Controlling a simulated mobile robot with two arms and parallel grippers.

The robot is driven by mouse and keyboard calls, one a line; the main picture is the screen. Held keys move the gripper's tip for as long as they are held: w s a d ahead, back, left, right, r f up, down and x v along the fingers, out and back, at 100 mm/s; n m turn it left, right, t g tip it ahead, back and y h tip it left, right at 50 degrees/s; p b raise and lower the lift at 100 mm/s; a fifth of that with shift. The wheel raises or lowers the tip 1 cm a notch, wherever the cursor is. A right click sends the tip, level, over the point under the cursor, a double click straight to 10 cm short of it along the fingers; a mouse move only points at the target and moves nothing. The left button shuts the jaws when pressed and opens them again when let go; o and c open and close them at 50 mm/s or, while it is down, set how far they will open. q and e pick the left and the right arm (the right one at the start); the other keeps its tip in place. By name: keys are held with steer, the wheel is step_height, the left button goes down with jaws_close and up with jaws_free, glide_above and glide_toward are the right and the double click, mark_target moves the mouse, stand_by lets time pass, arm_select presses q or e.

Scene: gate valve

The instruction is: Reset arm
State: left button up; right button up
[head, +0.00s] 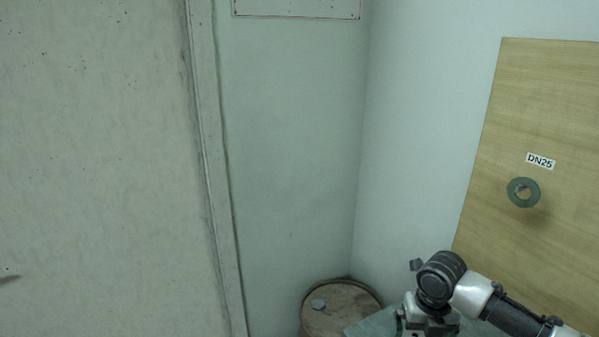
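My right arm (472,292) comes in from the lower right in the head view. Its dark wrist joint (440,277) bends down toward the bottom edge. What looks like the body of my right gripper (428,322) shows just below the joint. Its fingers cannot be made out, so I cannot tell whether it is open or shut, and no held thing shows. My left arm and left gripper are not in view.
A wooden board (490,160) on the right carries a grey-green ring (523,192) under a "DN25" label (541,160). A round wooden-topped drum (345,305) stands in the corner, beside a grey-green surface (378,326). A large pale panel (95,150) fills the left.

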steer(key=s+a+f+m+t+y, duration=0.1)
steer(key=s+a+f+m, duration=0.3)
steer(key=s+a+m, duration=0.25)
steer(key=s+a+f+m+t+y, duration=0.1)
steer(key=s+a+f+m, duration=0.2)
steer(key=s+a+m, duration=0.3)
steer(key=s+d+m+t+h, duration=0.15)
steer(key=s+d+m, duration=0.25)
steer(key=s+m, duration=1.2)
steer(key=w+f+m+g+b, duration=0.2)
steer(key=w+f+m, duration=0.1)
steer(key=f, duration=2.3)
steer(key=s+d+f+b, duration=0.1)
steer(key=s+d+f, duration=0.1)
steer(key=s+f, duration=1.4)
step_height(320, 180, down, 3)
steer(key=shift+s+d+r+g, duration=0.1)
steer(key=shift+s+d+g, duration=0.05)
steer(key=shift+s+g, duration=0.2)
steer(key=shift+h, duration=0.25)
